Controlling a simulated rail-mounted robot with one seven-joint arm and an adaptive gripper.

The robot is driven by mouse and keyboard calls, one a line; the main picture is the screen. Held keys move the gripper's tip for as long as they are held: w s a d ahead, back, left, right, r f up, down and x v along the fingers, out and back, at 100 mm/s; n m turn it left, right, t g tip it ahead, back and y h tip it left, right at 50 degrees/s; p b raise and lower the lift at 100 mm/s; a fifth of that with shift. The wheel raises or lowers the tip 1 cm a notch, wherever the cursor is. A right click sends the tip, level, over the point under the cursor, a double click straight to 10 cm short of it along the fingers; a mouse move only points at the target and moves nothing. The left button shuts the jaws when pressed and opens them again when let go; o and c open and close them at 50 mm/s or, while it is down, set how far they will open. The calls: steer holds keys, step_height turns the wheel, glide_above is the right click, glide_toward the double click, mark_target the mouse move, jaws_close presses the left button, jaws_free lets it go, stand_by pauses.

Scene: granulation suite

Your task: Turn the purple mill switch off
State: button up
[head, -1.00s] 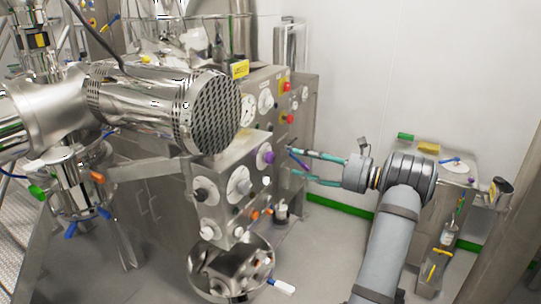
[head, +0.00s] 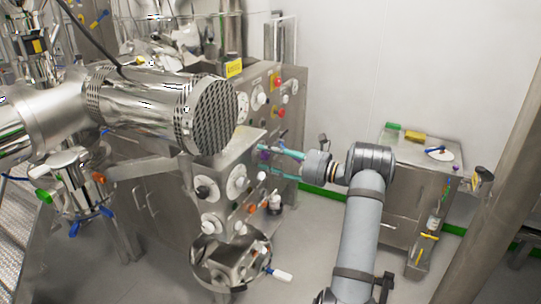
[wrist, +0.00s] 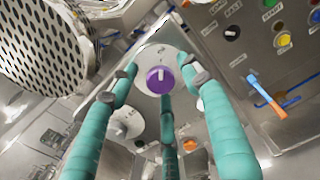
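The purple mill switch (wrist: 160,80) is a round purple knob on a pale round plate on the steel panel. Its white pointer mark points roughly up in the wrist view. In the head view the purple switch (head: 264,156) is small and partly hidden by my fingers. My gripper (wrist: 162,82) has teal fingers with dark tips, spread apart around the knob. The fingers look open, with gaps between the tips and the knob; contact cannot be made out. In the head view my gripper (head: 268,162) reaches the panel from the right.
An orange-handled lever with a blue part (wrist: 267,97) is right of the fingers in the wrist view. A perforated metal drum (head: 207,116) overhangs the panel at left. Other knobs and buttons surround the switch.

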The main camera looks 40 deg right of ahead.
steer(key=shift+c, duration=1.1)
steer(key=c, duration=0.8)
steer(key=shift+r, duration=0.1)
steer(key=shift+c, duration=0.5)
